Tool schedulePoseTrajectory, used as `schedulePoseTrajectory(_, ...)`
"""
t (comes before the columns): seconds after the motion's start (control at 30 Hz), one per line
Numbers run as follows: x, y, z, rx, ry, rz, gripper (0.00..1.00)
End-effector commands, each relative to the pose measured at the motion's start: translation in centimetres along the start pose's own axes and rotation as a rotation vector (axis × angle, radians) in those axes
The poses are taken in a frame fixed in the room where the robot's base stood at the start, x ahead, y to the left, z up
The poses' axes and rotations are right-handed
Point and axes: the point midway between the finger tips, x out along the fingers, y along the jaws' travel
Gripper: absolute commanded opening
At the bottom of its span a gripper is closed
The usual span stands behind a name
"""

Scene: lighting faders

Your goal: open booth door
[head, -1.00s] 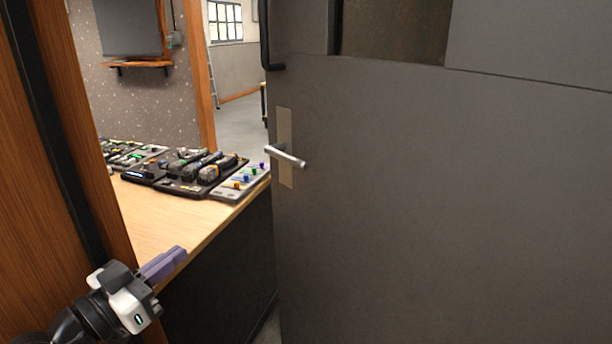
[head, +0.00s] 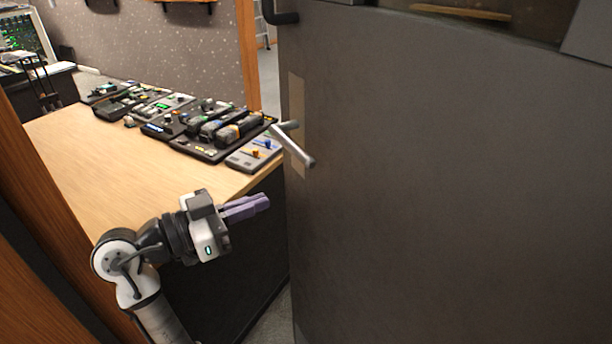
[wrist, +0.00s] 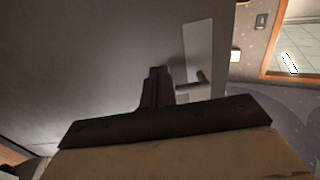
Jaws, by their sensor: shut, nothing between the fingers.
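The grey booth door (head: 430,190) fills the right of the head view and stands ajar, with a gap on its left side. Its silver lever handle (head: 296,148) sits on a pale plate (head: 298,100) near the door's left edge. My gripper (head: 268,202) is shut and empty, its purple fingers pointing right, to the left of and below the lever and apart from it. In the wrist view the door (wrist: 90,60) lies ahead of my fingers (wrist: 156,75), with the handle plate (wrist: 198,55) and lever (wrist: 190,82) just to their right.
A wooden desk (head: 95,160) with several control consoles (head: 210,132) stands left of the door, close to my arm. A wooden frame post (head: 30,210) rises at the left. A narrow strip of floor shows below the gap.

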Motion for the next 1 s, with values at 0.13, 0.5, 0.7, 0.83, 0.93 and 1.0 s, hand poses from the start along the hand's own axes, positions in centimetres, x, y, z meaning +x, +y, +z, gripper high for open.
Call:
schedulePoseTrajectory(0.13,1.4,0.1,-0.1,-0.001,-0.002,0.005,0.00)
schedulePoseTrajectory(0.5,7.9,0.1,-0.2,0.000,-0.001,0.005,0.00)
schedulePoseTrajectory(0.7,9.7,0.0,0.0,0.000,-0.001,0.001,0.00)
schedulePoseTrajectory(0.83,10.0,0.1,0.0,0.000,-0.001,0.001,0.00)
schedulePoseTrajectory(0.93,10.0,0.0,0.0,0.000,-0.001,0.001,0.00)
schedulePoseTrajectory(1.0,9.9,0.0,0.0,0.000,-0.001,0.001,0.00)
